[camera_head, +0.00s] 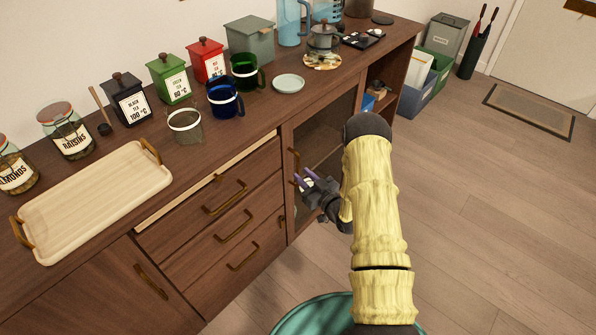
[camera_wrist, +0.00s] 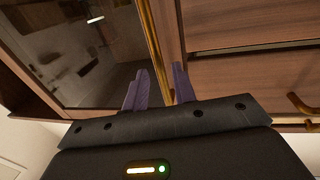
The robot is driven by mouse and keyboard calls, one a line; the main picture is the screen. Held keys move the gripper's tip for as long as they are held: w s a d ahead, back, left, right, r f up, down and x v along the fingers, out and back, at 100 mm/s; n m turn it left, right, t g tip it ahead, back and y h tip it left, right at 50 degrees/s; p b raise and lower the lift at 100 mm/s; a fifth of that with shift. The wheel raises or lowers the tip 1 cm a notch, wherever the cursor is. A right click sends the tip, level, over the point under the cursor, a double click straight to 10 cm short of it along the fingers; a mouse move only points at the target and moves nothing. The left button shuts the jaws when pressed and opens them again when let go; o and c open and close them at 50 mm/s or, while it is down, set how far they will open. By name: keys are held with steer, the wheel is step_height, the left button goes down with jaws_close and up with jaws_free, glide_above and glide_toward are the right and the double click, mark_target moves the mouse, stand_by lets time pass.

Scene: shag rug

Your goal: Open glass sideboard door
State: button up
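The glass sideboard door (camera_head: 325,128) is in the front of the dark wood sideboard, right of the drawers, and looks shut. Its dark pane (camera_wrist: 80,50) fills the upper left of the wrist view. The door's long brass handle (camera_head: 292,160) runs along its left edge; in the wrist view the handle (camera_wrist: 151,40) passes down between my two purple fingers. My gripper (camera_head: 304,178) is at the handle's lower part, fingers apart on either side of it. The wrist view also shows my gripper (camera_wrist: 160,85) with a gap between the fingers. Whether either finger touches the handle is unclear.
Drawers with brass handles (camera_head: 225,197) are left of the door; the top one looks slightly out. The sideboard top holds a wooden tray (camera_head: 95,200), jars, tins, mugs and a small plate (camera_head: 288,83).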

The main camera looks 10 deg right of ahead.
mark_target(298, 186)
steer(key=shift+x, duration=1.8)
steer(key=shift+c, duration=0.2)
jaws_close()
steer(key=shift+s+d, duration=0.1)
